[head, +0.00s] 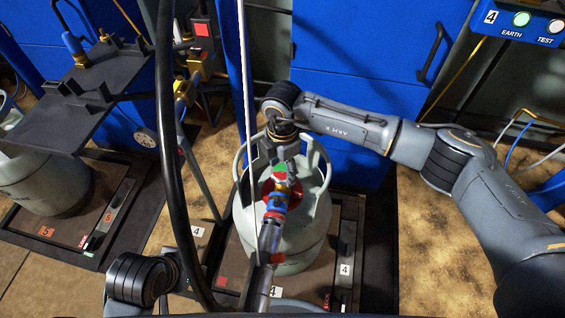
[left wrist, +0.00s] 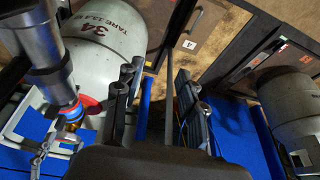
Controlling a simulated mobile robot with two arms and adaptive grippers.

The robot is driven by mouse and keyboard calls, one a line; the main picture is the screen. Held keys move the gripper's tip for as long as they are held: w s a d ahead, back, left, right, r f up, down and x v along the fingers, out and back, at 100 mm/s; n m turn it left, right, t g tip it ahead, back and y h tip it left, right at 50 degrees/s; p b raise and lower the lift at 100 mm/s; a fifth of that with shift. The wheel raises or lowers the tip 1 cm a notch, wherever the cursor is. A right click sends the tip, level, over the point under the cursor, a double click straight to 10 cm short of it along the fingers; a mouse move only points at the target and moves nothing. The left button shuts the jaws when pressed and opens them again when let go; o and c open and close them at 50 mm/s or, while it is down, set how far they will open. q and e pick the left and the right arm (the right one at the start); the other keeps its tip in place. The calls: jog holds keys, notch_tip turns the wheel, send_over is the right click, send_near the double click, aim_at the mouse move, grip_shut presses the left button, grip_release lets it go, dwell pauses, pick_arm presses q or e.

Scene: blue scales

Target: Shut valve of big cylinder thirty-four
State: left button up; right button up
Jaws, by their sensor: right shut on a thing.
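Big cylinder thirty-four (head: 300,235) is pale grey-green and stands upright on scale 4. Its black "34" shows on its wall in the left wrist view (left wrist: 108,42). A filling head (head: 277,200) with blue, red and green parts sits at its neck, with a metal pipe running down from it. My right gripper (head: 277,150) comes in from above, inside the collar, and is shut at the valve top; the gripper hides most of the valve. My left gripper (left wrist: 158,95) is open and empty, with its fingers apart, beside the cylinder.
A second grey cylinder (head: 45,180) stands on scale 5 at the left. A thick black hose (head: 168,150) crosses in front of the left side. Blue cabinets (head: 350,80) stand behind.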

aim_at(282, 171)
pick_arm(q)
jog(key=shift+p+x, duration=0.45)
jog(key=shift+x, duration=1.4)
pick_arm(e)
jog(key=shift+m, duration=0.9)
jog(key=o, duration=1.2)
jog(key=shift+c, duration=0.2)
pick_arm(q)
jog(key=shift+d, duration=0.1)
pick_arm(e)
notch_tip(282, 171, up, 12)
